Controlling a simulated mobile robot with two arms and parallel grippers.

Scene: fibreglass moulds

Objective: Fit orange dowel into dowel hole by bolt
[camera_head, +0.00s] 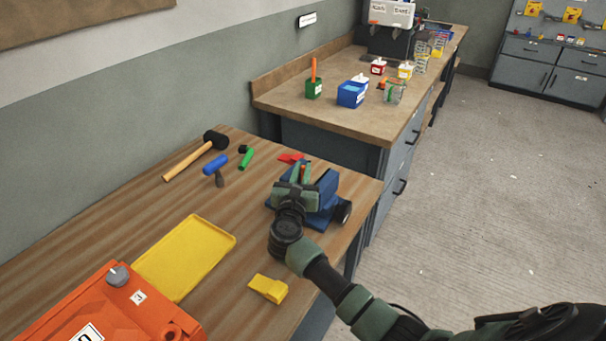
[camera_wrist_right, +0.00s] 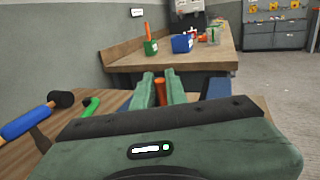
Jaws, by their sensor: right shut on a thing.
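My right gripper (camera_head: 302,172) is over the blue vise-like block (camera_head: 328,205) near the table's right edge. It is shut on the orange dowel (camera_head: 303,172). In the right wrist view the orange dowel (camera_wrist_right: 161,92) stands between the two green fingers (camera_wrist_right: 161,80); its lower part is hidden by the gripper body. The orange mould (camera_head: 95,310) lies at the lower left, partly out of frame, with a grey round-headed bolt (camera_head: 118,276) on top. I cannot make out the dowel hole. My left gripper is not in view.
A yellow tray (camera_head: 185,257) and a yellow wedge (camera_head: 268,288) lie between mould and gripper. A black mallet (camera_head: 215,140), a blue-handled tool (camera_head: 216,164), a green-handled tool (camera_head: 246,158) and a red piece (camera_head: 290,158) lie behind. A second bench (camera_head: 330,115) holds small containers.

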